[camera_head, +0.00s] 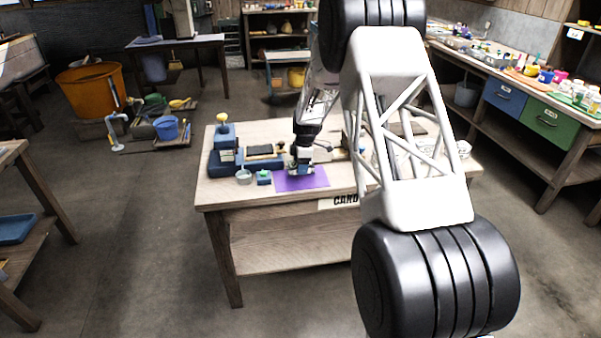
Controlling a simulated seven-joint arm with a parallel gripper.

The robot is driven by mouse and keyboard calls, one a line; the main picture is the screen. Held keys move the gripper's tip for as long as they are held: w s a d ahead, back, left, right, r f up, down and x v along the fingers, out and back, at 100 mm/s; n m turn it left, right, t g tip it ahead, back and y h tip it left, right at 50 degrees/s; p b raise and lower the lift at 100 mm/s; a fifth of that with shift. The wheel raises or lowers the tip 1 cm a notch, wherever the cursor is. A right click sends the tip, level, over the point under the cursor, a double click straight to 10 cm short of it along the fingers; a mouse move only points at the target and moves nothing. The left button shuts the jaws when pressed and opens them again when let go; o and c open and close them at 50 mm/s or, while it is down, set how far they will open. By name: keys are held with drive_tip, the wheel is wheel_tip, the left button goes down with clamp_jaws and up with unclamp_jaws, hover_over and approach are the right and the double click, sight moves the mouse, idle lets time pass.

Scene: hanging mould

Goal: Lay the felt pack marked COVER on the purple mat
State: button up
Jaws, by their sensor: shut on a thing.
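The purple mat (315,183) lies flat near the front edge of the wooden table, left of the middle. My gripper (298,170) points down over the mat's back left part. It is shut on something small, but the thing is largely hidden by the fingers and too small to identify. I cannot tell whether it touches the mat. No COVER marking is readable in this view, so I cannot tell which item is the felt pack.
A grey cup (244,177) and a small blue box with a green top (264,178) stand beside the mat's left edge. My own arm hides much of the table's right side.

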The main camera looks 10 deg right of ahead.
drive_tip(key=shift+f, duration=1.75)
drive_tip(key=shift+f, duration=0.1)
drive_tip(key=o, duration=1)
drive_tip(key=r, duration=0.4)
drive_tip(key=d+r, duration=0.1)
drive_tip(key=r, duration=0.7)
drive_tip(key=shift+d, duration=0.2)
drive_tip(key=shift+r, duration=0.15)
